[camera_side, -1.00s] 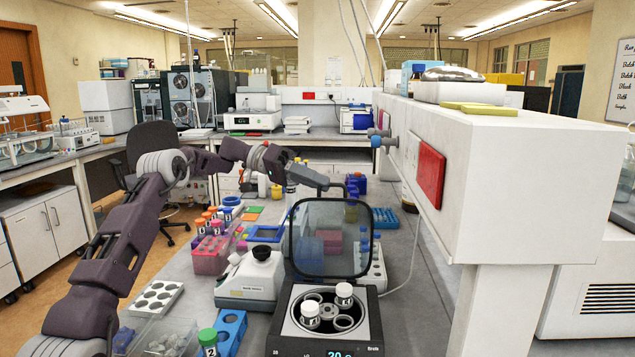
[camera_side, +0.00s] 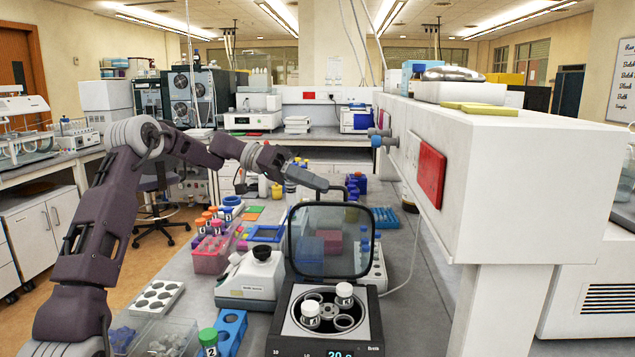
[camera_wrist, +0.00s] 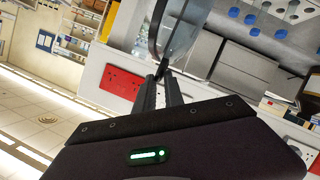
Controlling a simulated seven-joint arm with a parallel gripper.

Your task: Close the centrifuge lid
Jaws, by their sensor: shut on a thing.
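The centrifuge (camera_side: 375,325) stands at the front centre in the side view, with a lit display partly cut off by the lower edge. Its clear, dark-framed lid (camera_side: 289,240) stands open, nearly upright, at the back of the body. Two white-capped tubes (camera_side: 310,310) sit in the rotor; other rotor holes are empty. My gripper (camera_side: 350,190) is at the lid's top edge. In the wrist view my fingers (camera_wrist: 161,78) are shut on the rim of the lid (camera_wrist: 180,35). The exact contact is small and partly hidden by the fingers.
A white device with a black top (camera_side: 250,280) stands close left of the centrifuge. A blue rack (camera_side: 232,325) holds a green-capped tube in front of it. A white shelf with a red panel (camera_side: 430,173) bounds the right side. Bottles and racks crowd behind the lid.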

